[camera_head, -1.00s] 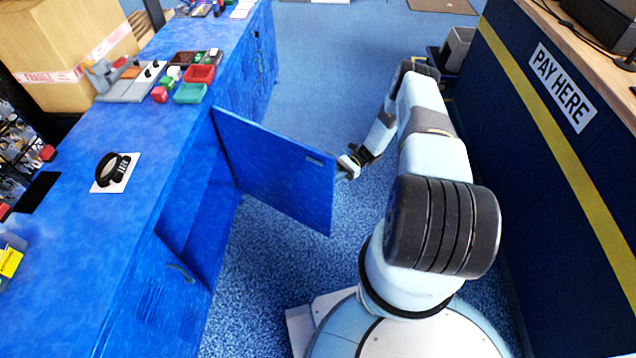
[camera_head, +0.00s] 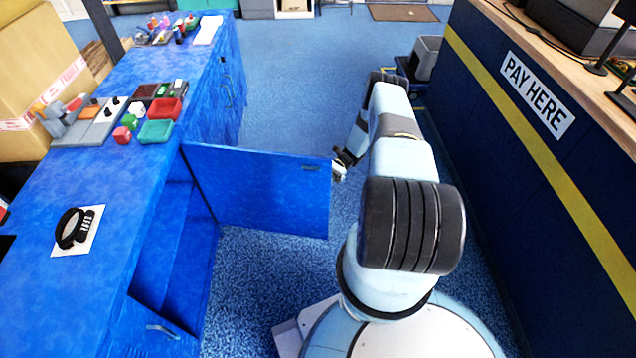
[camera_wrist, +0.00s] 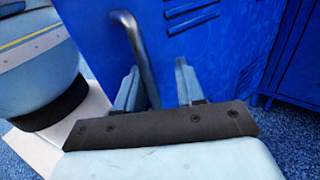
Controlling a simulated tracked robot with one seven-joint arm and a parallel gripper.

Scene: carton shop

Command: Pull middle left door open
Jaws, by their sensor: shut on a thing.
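The blue middle left door (camera_head: 262,190) stands swung well out from the blue counter (camera_head: 85,190), with the dark cabinet opening (camera_head: 178,245) showing behind it. My gripper (camera_head: 340,168) is at the door's free edge, on the side facing away from the cabinet. In the wrist view my gripper (camera_wrist: 158,92) is shut on the door's grey bar handle (camera_wrist: 138,50), whose lower end runs down between the fingers. The blue door face (camera_wrist: 215,50) with its vent slots lies just beyond the fingers.
A closed door with a handle (camera_head: 162,331) is nearer on the same counter. Trays, small boxes and a black strap (camera_head: 75,228) lie on top. The navy pay counter (camera_head: 520,170) bounds the right side. Blue floor (camera_head: 290,80) is clear ahead between the counters.

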